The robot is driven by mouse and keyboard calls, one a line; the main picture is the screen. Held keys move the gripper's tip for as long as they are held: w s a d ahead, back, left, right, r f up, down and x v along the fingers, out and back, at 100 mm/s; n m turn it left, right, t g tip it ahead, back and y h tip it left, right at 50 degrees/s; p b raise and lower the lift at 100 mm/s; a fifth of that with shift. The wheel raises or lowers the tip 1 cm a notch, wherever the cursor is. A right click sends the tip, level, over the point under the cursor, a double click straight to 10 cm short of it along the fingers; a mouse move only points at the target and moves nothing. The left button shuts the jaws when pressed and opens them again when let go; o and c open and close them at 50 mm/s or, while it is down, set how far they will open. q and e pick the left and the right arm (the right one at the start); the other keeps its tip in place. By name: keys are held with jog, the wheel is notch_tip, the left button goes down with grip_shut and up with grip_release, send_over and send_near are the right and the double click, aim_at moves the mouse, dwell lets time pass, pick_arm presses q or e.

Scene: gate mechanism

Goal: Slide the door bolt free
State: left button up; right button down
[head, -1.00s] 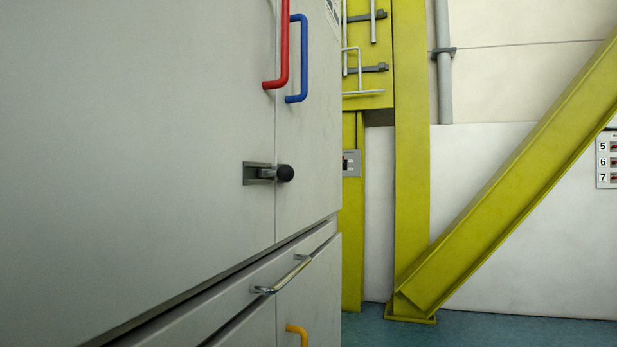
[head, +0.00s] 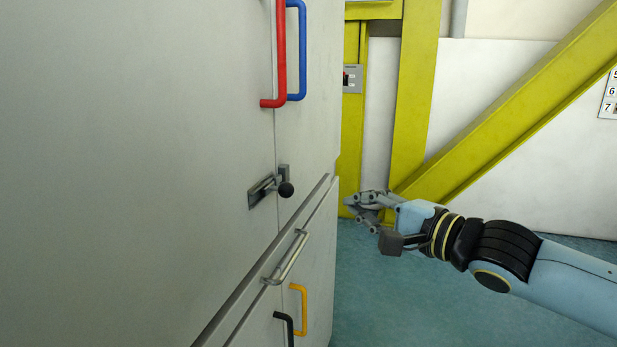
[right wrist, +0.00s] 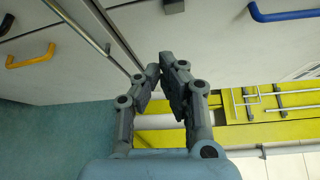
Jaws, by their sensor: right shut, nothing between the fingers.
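The door bolt has a metal plate (head: 261,190) on the left door and a round black knob (head: 286,189), which appears just right of the door seam. A small grey catch (head: 284,171) sits behind the knob. The right wrist view shows a dark part of the bolt (right wrist: 173,6) at its top edge. My right gripper (head: 349,207) is shut and empty, out to the right of the bolt and apart from it. Its fingertips (right wrist: 160,64) come close together in the right wrist view. My left gripper is not in view.
Red (head: 279,60) and blue (head: 299,50) handles are above the bolt. A chrome drawer handle (head: 287,258), yellow handle (head: 301,310) and black handle (head: 287,325) are below. A yellow diagonal beam (head: 510,105) stands behind my right arm. Open floor (head: 400,300) lies right of the cabinet.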

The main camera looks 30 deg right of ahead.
aim_at(279, 190)
jog(key=shift+a+r, duration=0.2)
jog(key=shift+r, duration=0.15)
jog(key=r+b+x, duration=0.1)
jog(key=b+x, duration=0.7)
jog(key=x, duration=0.2)
jog(key=s+a+p, duration=0.1)
jog(key=s+a, duration=0.1)
jog(key=a, duration=0.1)
jog(key=shift+a+p, duration=0.2)
jog(key=shift+p, duration=0.15)
